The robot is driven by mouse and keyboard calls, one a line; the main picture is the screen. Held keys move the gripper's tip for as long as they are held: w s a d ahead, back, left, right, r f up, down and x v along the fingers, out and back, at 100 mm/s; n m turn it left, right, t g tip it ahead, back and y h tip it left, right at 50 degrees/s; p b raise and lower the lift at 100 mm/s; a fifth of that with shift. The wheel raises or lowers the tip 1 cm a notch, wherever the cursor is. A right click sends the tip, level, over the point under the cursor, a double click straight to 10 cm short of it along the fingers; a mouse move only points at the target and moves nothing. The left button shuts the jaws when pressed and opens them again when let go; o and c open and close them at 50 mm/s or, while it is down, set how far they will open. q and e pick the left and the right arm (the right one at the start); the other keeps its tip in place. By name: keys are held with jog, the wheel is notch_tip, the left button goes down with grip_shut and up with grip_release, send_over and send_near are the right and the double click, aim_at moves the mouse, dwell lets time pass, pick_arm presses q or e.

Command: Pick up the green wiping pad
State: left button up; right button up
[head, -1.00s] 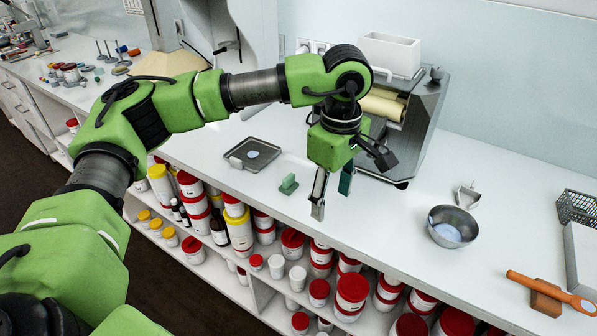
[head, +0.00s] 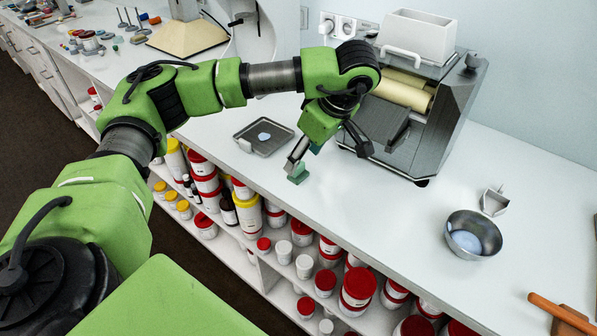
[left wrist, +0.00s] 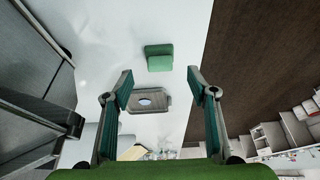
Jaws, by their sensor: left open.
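The green wiping pad (head: 298,174) sits on the white counter near its front edge. In the left wrist view the pad (left wrist: 159,57) shows as a green block just beyond the fingertips, centred between the fingers. My left gripper (head: 305,154) is close to the pad and partly overlaps it in the head view. In the left wrist view the left gripper (left wrist: 160,78) has its fingers spread apart with nothing between them. I cannot tell whether a finger touches the pad. My right gripper is not in view.
A dark square tray (head: 263,149) with a pale blob lies to the left of the pad. A roller mill (head: 420,120) stands behind right. A metal bowl (head: 473,236) is further right. Shelves of jars (head: 357,287) lie below the counter edge. Counter right of the pad is clear.

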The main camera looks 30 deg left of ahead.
aim_at(298, 171)
pick_arm(q)
jog(key=p+x, duration=0.1)
jog(key=x, duration=0.3)
jog(key=shift+a+f, duration=0.1)
jog(key=shift+f, duration=0.25)
jog(key=shift+a+f, duration=0.1)
jog(key=shift+f, duration=0.15)
jog(key=c, duration=1)
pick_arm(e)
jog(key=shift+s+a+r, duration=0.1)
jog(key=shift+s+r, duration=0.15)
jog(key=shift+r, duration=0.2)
